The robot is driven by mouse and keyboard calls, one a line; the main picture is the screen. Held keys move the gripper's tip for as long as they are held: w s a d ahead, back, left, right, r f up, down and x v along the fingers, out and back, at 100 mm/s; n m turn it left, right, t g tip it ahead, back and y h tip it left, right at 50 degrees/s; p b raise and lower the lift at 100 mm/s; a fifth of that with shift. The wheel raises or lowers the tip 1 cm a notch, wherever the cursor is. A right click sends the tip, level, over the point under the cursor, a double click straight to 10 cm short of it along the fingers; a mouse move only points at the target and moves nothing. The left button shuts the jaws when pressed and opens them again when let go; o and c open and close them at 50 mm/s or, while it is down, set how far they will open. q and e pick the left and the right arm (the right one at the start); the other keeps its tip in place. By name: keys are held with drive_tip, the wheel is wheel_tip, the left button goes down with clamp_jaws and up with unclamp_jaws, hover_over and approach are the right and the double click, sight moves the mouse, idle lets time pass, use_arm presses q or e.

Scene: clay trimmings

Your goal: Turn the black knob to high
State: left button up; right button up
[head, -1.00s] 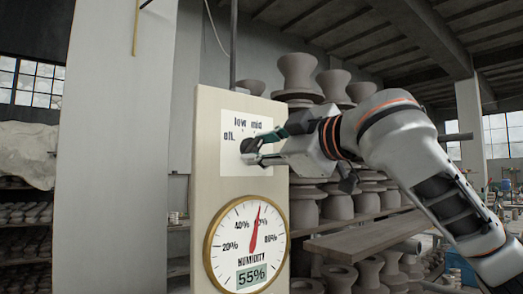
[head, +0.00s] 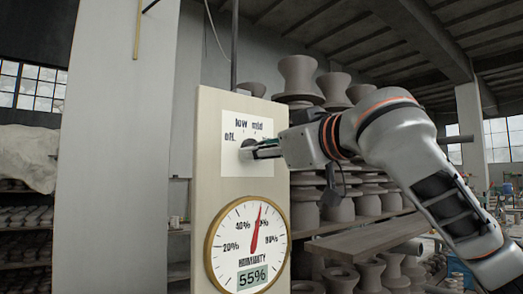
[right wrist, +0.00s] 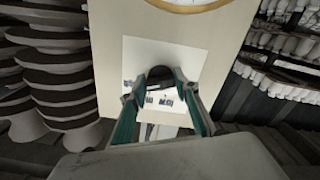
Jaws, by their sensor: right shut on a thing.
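The black knob (head: 246,147) is on a white label sheet (head: 232,186) on the upper part of a pale upright panel. The words "off", "low" and "mid" show; no "high" mark is visible in the head view, where my gripper covers the label's right side. My right gripper (head: 262,150) comes in from the right and is shut on the knob. In the right wrist view the knob (right wrist: 161,72) sits between the two fingertips. Which mark the knob points to cannot be told. My left gripper is not in view.
A round humidity dial (head: 221,272) with a red needle and a "55%" readout is on the panel (head: 208,120) below the knob. Shelves of stacked clay pots (head: 337,208) stand behind and to the right. A grey pillar (head: 115,150) is at the left.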

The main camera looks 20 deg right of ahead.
idle(0.3)
drive_tip(key=o, duration=1.1)
drive_tip(key=v, duration=1.2)
